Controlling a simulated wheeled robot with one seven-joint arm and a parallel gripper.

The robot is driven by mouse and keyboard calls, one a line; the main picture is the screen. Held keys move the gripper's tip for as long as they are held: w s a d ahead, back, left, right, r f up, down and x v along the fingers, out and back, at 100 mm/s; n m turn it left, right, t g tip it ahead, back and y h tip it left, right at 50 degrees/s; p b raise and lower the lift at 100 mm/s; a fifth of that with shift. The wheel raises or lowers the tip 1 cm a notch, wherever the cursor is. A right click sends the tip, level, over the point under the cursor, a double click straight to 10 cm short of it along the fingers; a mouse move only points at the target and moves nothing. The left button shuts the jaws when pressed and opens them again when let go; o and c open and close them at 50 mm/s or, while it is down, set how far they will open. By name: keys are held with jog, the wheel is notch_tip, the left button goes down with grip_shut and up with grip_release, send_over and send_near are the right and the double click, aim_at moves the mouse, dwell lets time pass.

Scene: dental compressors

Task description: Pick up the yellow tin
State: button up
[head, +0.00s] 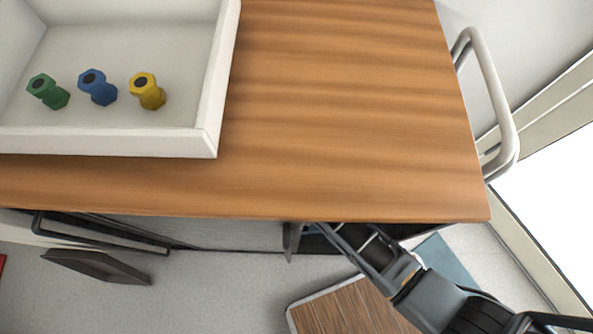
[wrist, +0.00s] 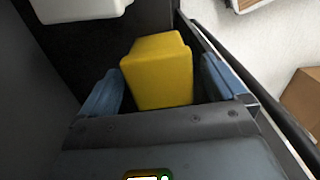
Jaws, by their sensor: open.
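The yellow tin (wrist: 158,70) shows in the wrist view as a smooth yellow block with rounded edges. It lies between the two blue finger pads of my gripper (wrist: 163,88), with a visible gap to the left pad and a small one to the right pad. The gripper is open. I cannot tell how deep the tin is between the fingers. In the head view my gripper (head: 318,232) reaches in below the front edge of the wooden top, its tips partly hidden. The tin is hidden there.
A wooden top (head: 350,110) overhangs the dark space around my gripper. A white tray (head: 212,120) on it holds green, blue and yellow hex fittings. In the wrist view a white object (wrist: 80,8) is beyond the tin, and a dark wall stands close on the left.

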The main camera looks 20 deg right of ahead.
notch_tip(320, 180, up, 6)
jog(key=shift+r+p, duration=0.1)
jog(key=shift+p, duration=0.2)
jog(key=shift+s, duration=0.15)
jog(key=shift+c, duration=0.4)
